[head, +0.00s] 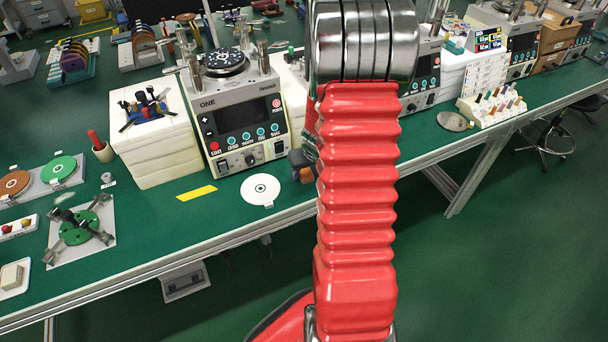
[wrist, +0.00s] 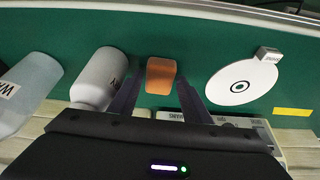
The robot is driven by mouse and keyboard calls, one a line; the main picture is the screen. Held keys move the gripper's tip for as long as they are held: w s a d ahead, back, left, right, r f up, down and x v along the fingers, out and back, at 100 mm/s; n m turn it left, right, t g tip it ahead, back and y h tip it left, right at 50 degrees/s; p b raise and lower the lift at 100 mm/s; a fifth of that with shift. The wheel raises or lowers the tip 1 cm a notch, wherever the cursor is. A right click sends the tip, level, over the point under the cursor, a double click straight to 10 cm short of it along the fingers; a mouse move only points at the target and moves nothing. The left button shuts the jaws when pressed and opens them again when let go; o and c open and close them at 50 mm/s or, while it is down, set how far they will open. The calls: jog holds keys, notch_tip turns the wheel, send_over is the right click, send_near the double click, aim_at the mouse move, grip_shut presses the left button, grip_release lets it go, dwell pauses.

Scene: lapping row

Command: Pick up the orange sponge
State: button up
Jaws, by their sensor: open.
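The orange sponge (wrist: 161,74) is a small block on the green bench top, at the upper middle of the wrist view. My gripper (wrist: 156,88) is open and empty, with one dark finger on each side of the sponge's near end. Gaps show between the fingers and the sponge. How high the fingertips are above the bench is hard to tell. In the head view my red arm hides most of this spot, and only a small dark and orange-brown patch shows at the arm's left edge.
A white bottle (wrist: 97,78) stands close left of the fingers, with a pale blue one (wrist: 30,88) beyond. A white disc (wrist: 241,82) lies to the right. The lapping machine (head: 237,115) stands behind. A yellow strip (head: 197,193) lies on the bench (head: 140,235).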

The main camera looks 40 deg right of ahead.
aim_at(306, 173)
jog(key=shift+f, duration=0.2)
jog(key=shift+c, duration=0.4)
jog(key=c, duration=0.7)
jog(key=shift+w+r, duration=0.1)
jog(key=shift+r, duration=0.05)
notch_tip(306, 173, up, 10)
dwell(0.5)
dwell(0.4)
